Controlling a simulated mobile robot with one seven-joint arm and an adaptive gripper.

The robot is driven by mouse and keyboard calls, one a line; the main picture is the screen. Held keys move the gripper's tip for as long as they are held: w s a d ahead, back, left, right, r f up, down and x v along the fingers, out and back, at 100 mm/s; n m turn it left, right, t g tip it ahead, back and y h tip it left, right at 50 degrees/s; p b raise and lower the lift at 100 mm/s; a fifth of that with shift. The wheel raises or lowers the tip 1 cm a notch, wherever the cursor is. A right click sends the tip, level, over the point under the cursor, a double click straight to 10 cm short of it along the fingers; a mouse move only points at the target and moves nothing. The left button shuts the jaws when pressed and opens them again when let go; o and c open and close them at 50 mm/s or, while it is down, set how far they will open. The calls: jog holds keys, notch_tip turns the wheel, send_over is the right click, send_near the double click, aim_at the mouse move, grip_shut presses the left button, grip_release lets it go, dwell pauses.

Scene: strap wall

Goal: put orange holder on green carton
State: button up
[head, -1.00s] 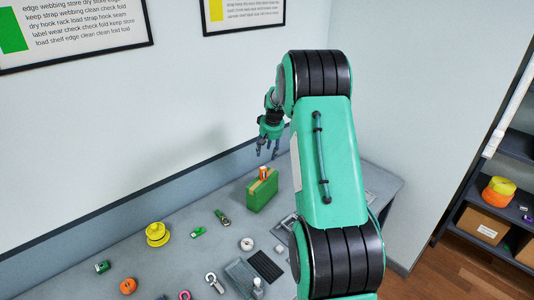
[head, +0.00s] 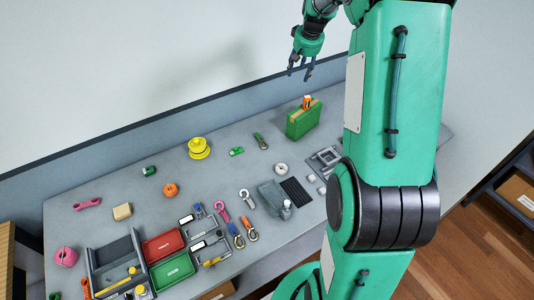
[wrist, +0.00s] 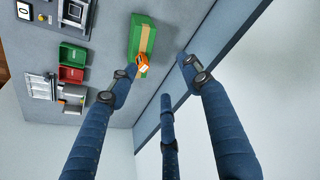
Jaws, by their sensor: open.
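The green carton (head: 303,121) stands on the grey table toward the right, near the wall. It also shows in the wrist view (wrist: 151,29), with a tan strip along its top. The orange holder (head: 307,102) is on top of the carton, at one end of the strip; it also shows in the wrist view (wrist: 141,61). My gripper (head: 301,73) is open and empty, above the carton and apart from it. In the wrist view its blue fingers are spread, and one fingertip overlaps the view of the holder.
A yellow stacked object (head: 199,149), an orange round piece (head: 170,190) and a white ring (head: 281,169) lie on the table. A red tray (head: 163,246) and a green tray (head: 173,271) are at the front left. The wall edge runs behind the carton.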

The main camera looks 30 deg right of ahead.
jog(key=s+a+r+n, duration=0.1)
jog(key=s+a+r, duration=0.4)
jog(key=a, duration=0.4)
jog(key=s+a+r+t, duration=0.1)
jog(key=s+a+r, duration=0.45)
jog(key=a, duration=0.25)
jog(key=s+a+r+n, duration=0.1)
jog(key=s+a+r, duration=0.4)
jog(key=a, duration=0.4)
jog(key=s+a+f, duration=0.1)
jog(key=s+a, duration=0.3)
jog(key=s, duration=0.4)
jog(key=s+a+f+n, duration=0.1)
jog(key=s+a, duration=0.4)
jog(key=s, duration=0.3)
jog(key=s+a+f+n+t+y, duration=0.1)
jog(key=s+a, duration=0.3)
jog(key=s, duration=0.4)
jog(key=shift+s+a+f, duration=0.25)
jog(key=shift+s+f, duration=0.05)
notch_tip(320, 180, down, 10)
jog(key=b, duration=0.9)
jog(key=shift+r+b, duration=0.2)
jog(key=shift+b, duration=0.15)
